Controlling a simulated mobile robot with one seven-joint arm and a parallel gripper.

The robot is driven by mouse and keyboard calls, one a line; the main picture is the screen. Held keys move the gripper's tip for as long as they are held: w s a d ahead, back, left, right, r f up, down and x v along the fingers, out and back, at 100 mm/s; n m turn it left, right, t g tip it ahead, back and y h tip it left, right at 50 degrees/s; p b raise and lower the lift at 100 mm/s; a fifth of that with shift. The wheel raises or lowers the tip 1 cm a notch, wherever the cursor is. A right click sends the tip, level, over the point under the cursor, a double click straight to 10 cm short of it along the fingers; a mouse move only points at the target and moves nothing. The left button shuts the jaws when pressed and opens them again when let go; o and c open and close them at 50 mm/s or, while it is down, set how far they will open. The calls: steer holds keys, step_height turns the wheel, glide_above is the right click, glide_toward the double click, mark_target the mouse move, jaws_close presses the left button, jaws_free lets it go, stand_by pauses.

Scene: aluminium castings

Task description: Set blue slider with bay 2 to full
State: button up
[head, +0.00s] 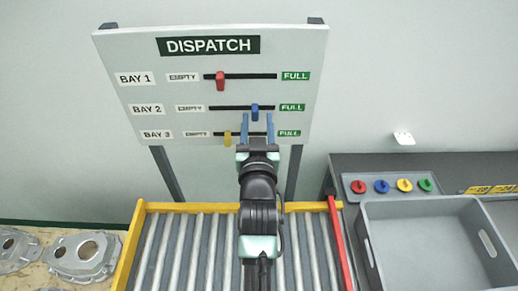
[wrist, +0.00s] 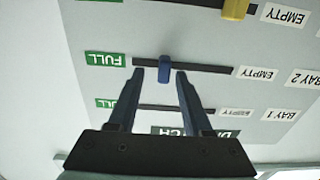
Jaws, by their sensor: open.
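The DISPATCH board (head: 130,57) has three horizontal slots, with EMPTY labels at left and FULL labels at right. The blue slider (head: 255,112) is in the BAY 2 slot, right of its middle and short of the FULL end (head: 292,107). My gripper (head: 257,117) is open, its two fingers pointing up at the board just below the blue slider. In the wrist view, which is upside down, the blue slider (wrist: 164,68) lies between and slightly beyond the fingertips (wrist: 160,73). I cannot tell how near the tips are to the board.
The red slider (head: 220,81) is in the BAY 1 slot near EMPTY. The yellow slider (head: 228,138) in the BAY 3 slot is close left of my gripper. Below are a roller conveyor (head: 172,250), a grey tray (head: 425,210), coloured knobs (head: 381,186) and castings (head: 84,256).

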steer(key=s+b, duration=0.3)
steer(key=s, duration=0.8)
steer(key=shift+s+d, duration=0.1)
